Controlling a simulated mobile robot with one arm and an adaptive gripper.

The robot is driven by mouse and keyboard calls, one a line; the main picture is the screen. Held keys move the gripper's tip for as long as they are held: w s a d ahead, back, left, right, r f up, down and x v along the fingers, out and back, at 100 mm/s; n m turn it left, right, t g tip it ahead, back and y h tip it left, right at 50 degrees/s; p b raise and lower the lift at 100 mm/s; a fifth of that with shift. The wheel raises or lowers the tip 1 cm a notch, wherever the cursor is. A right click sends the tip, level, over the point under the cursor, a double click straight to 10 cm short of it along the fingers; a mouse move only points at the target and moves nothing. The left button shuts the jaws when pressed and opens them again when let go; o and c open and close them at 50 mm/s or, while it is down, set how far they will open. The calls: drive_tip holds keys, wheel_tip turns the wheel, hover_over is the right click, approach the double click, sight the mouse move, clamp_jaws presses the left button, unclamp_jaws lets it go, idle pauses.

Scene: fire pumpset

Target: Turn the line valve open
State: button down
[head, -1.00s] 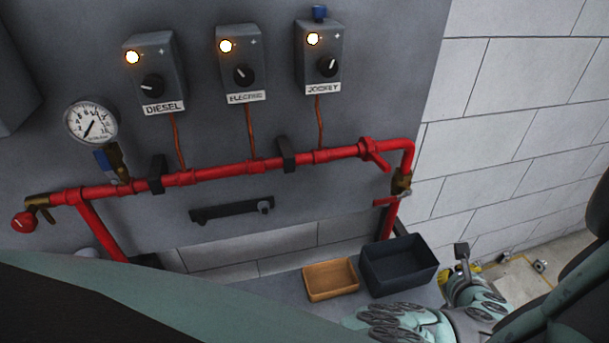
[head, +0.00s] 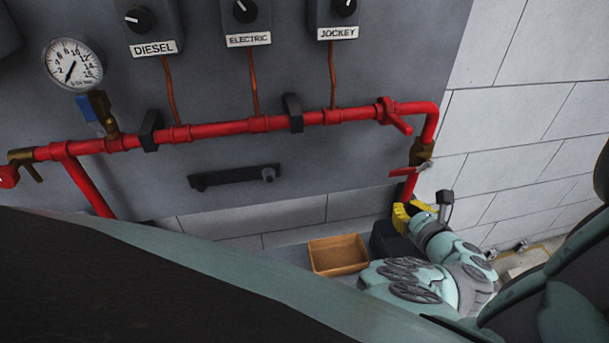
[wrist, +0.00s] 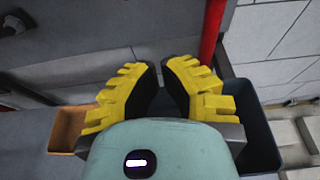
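The brass valve (head: 421,153) sits on the red pipe's downward run at the right in the head view. A red lever (head: 410,171) sticks out sideways just below its body. My gripper (head: 402,214), with yellow fingers, is below that lever near the lower pipe, apart from the lever. In the wrist view my gripper (wrist: 160,68) has its fingertips close together with a narrow gap and nothing visible between them. The red pipe (wrist: 212,28) passes just right of the fingertips there. The valve and lever are not visible in the wrist view.
Another red lever (head: 397,118) is on the pipe near the upper right corner. A brass valve with a red end (head: 20,157) is at the far left. A tan tray (head: 338,255) and a dark bin (head: 386,240) lie below; my arm partly hides the bin.

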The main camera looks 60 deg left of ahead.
sight(410, 170)
drive_tip(key=shift+w+a+r+p, duration=0.35)
drive_tip(key=shift+a+p, duration=0.15)
drive_tip(key=shift+a, duration=0.35)
drive_tip(key=shift+w+a+r+p, duration=0.35)
drive_tip(key=shift+a+p, duration=0.1)
drive_tip(key=shift+a, duration=0.35)
drive_tip(key=shift+w+a+r+p, duration=0.3)
drive_tip(key=shift+a+p, duration=0.2)
drive_tip(key=shift+a, duration=0.35)
drive_tip(key=shift+r, duration=0.15)
drive_tip(key=shift+r+m+p, duration=0.2)
drive_tip(key=shift+m+p, duration=0.1)
drive_tip(key=shift+p, duration=0.1)
